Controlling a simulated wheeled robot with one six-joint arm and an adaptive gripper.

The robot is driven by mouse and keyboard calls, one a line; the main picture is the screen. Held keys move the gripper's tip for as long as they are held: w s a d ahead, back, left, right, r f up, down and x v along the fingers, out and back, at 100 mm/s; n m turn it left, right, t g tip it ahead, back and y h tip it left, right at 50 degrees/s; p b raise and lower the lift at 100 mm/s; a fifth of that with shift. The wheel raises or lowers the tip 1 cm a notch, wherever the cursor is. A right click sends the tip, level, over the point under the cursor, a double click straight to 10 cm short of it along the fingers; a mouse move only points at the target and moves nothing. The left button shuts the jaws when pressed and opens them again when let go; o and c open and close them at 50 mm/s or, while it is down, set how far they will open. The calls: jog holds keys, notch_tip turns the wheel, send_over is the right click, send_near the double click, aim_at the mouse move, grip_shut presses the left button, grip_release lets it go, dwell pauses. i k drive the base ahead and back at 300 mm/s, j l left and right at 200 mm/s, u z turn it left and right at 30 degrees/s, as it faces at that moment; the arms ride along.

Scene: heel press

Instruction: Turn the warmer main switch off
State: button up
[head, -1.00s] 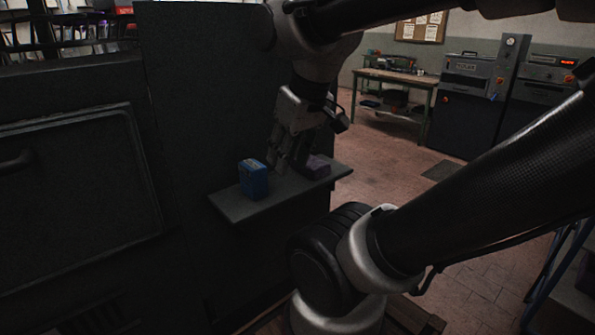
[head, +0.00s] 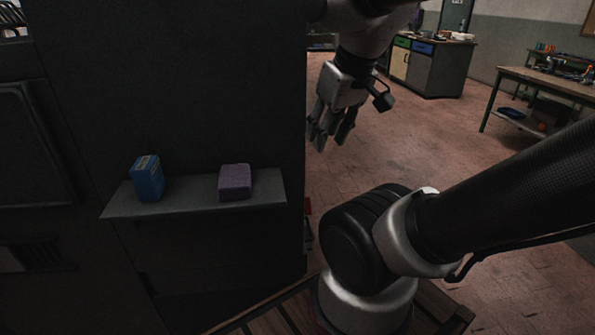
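My gripper (head: 328,137) hangs in the air in the upper middle of the head view, to the right of the dark machine's edge. Its fingers point down and nothing shows between them; how far apart they are is hard to make out. I see no switch that I can pick out as the warmer main switch. A tall dark machine body (head: 180,90) fills the left of the view; I cannot tell if it is the warmer.
A narrow shelf (head: 200,207) on the machine holds a blue box (head: 147,179) and a purple block (head: 235,182). A wooden slatted platform (head: 285,310) lies below. A cabinet (head: 432,68) and a workbench (head: 550,85) stand behind. Open tiled floor (head: 440,140) lies between.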

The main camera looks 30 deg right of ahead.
aim_at(307, 211)
jog(key=i+l+u, duration=0.2)
jog(key=l+u, duration=0.15)
jog(key=l, duration=0.9)
jog(key=l+u, duration=0.3)
jog(key=l, duration=0.95)
jog(key=l+u, duration=0.1)
jog(key=l, duration=0.3)
jog(key=k+l, duration=0.1)
jog(key=l, duration=0.3)
jog(key=k+l+u, duration=0.3)
jog(key=k+l, duration=0.15)
jog(key=k, duration=0.25)
